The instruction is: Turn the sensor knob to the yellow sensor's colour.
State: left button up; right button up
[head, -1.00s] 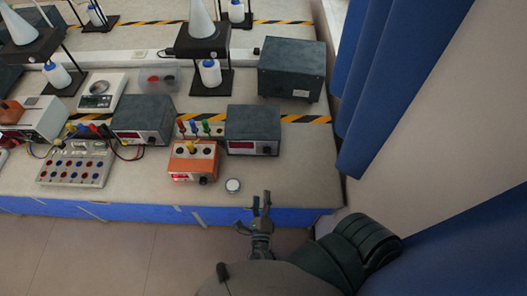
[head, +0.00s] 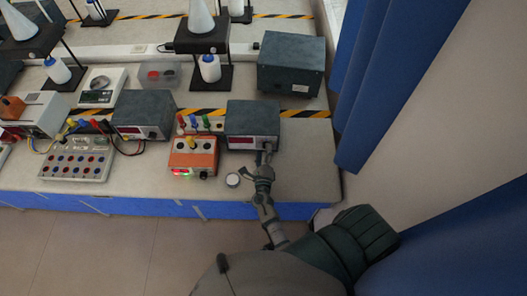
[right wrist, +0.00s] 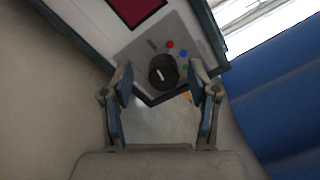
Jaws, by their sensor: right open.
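The sensor knob (right wrist: 162,72) is a dark round dial with a white mark on the front panel of a dark box (head: 253,118) with a red display. Red (right wrist: 170,44), blue (right wrist: 184,53) and green (right wrist: 186,67) dots sit beside it; a yellow spot (right wrist: 188,97) shows lower, partly behind a finger. My right gripper (right wrist: 161,75) is open, its fingers on either side of the knob in the picture; contact cannot be told. In the head view my right gripper (head: 262,163) is at the box's front. A yellow-topped piece (head: 191,143), perhaps the yellow sensor, stands on an orange box (head: 193,160).
Red, blue and green upright pieces (head: 193,122) stand behind the orange box. A white round disc (head: 232,180) lies just left of my right gripper. A second dark box (head: 144,113) stands farther left. Blue curtains (head: 400,70) hang at the right.

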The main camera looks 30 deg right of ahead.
jog(key=shift+w+d+f, duration=0.15)
jog(key=shift+d+f, duration=0.05)
jog(key=shift+d, duration=0.75)
jog(key=shift+c, duration=1)
jog(key=c, duration=0.8)
jog(key=shift+a, duration=0.45)
grip_shut()
